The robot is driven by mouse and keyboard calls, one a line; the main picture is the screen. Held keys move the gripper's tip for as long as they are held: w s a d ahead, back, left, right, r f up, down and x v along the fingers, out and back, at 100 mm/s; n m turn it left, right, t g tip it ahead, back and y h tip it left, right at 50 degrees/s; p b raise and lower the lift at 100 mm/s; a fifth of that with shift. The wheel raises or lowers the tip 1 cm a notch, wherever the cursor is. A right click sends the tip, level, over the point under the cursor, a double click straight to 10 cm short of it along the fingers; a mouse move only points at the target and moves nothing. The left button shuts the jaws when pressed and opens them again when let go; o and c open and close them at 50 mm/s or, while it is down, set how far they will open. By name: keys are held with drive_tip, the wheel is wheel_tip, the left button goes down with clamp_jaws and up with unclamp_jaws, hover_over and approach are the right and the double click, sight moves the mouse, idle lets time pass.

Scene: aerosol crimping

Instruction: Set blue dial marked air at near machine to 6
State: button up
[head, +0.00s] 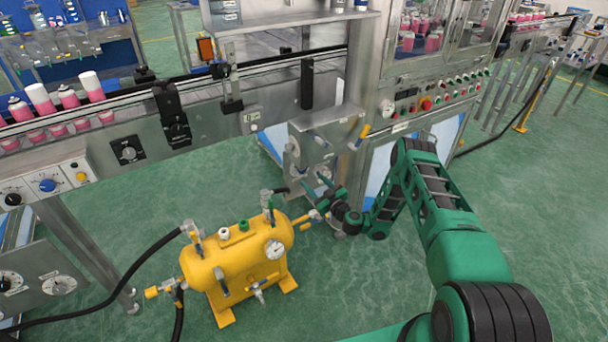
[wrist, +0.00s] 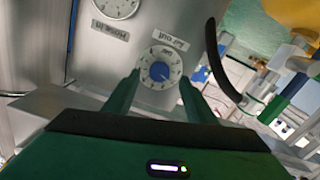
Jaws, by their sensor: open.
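A round dial with a blue centre (wrist: 160,71) and a white numbered ring sits on a grey panel in the wrist view. A small label beside it is upside down and hard to read. The pointer's number is too small to tell. My gripper (wrist: 161,78) is open, with one green finger on each side of the dial; I cannot tell whether they touch it. In the head view my gripper (head: 318,186) is at the front of the grey machine box (head: 325,138), low beside the yellow tank; the dial there is mostly hidden by it.
A white gauge (wrist: 116,7) is near the dial. The yellow tank (head: 232,262) with valves and hoses stands left of my gripper. Another blue knob (head: 47,185) is on the left control box.

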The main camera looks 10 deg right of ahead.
drive_tip(key=x, duration=0.6)
drive_tip(key=shift+w+r, duration=0.35)
drive_tip(key=shift+a, duration=0.1)
drive_tip(key=c, duration=1)
